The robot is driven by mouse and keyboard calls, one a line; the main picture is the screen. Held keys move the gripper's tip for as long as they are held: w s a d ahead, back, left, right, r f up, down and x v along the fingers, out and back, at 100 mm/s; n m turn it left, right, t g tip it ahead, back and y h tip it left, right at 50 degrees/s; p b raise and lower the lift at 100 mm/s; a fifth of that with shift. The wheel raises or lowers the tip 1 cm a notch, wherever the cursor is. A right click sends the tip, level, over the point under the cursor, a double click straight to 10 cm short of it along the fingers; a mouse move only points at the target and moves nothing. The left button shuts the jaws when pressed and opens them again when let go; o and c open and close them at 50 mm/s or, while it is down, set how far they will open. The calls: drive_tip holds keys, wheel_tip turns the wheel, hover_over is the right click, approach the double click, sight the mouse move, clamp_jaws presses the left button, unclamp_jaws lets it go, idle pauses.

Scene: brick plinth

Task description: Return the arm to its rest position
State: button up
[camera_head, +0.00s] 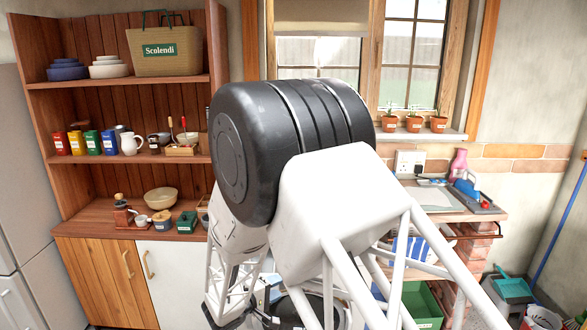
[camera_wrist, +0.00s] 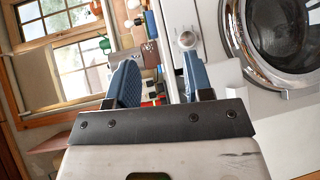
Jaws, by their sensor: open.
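My arm fills the middle of the head view, with a large black joint and white links. In the wrist view my gripper (camera_wrist: 158,62) shows two blue finger pads standing well apart. It is open, and nothing is held between the fingers. Small shelf items show beyond the gap, in the background.
A wooden shelf unit (camera_head: 90,85) with crockery, tins and a basket (camera_head: 166,52) stands left. A brick-sided counter (camera_head: 480,215) is right, below the window (camera_head: 412,50) and potted plants (camera_head: 414,123). A round-doored washing machine (camera_wrist: 238,50) is right in the wrist view.

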drive_tip(key=s+d+r+m+g+y, duration=0.1)
drive_tip(key=s+d+r+m+g, duration=0.3)
drive_tip(key=s+d+r, duration=0.5)
drive_tip(key=s+d+r+m+g+y, duration=0.1)
drive_tip(key=s+d+r+m+g, duration=0.1)
drive_tip(key=s+d+r+g, duration=0.55)
drive_tip(key=s+d+r+m+t+y, duration=0.1)
drive_tip(key=s+d+r+y, duration=0.1)
drive_tip(key=s, duration=0.5)
drive_tip(key=s+d+r+m+t+y, duration=0.1)
drive_tip(key=s+d+r+y, duration=0.2)
drive_tip(key=s, duration=0.4)
drive_tip(key=s+d+r+m+t+y, duration=0.1)
drive_tip(key=s+d+r+y, duration=0.1)
drive_tip(key=s+r+y, duration=0.2)
drive_tip(key=s, duration=0.3)
drive_tip(key=shift+s+d+r+y, duration=0.3)
drive_tip(key=shift+d+r, duration=0.1)
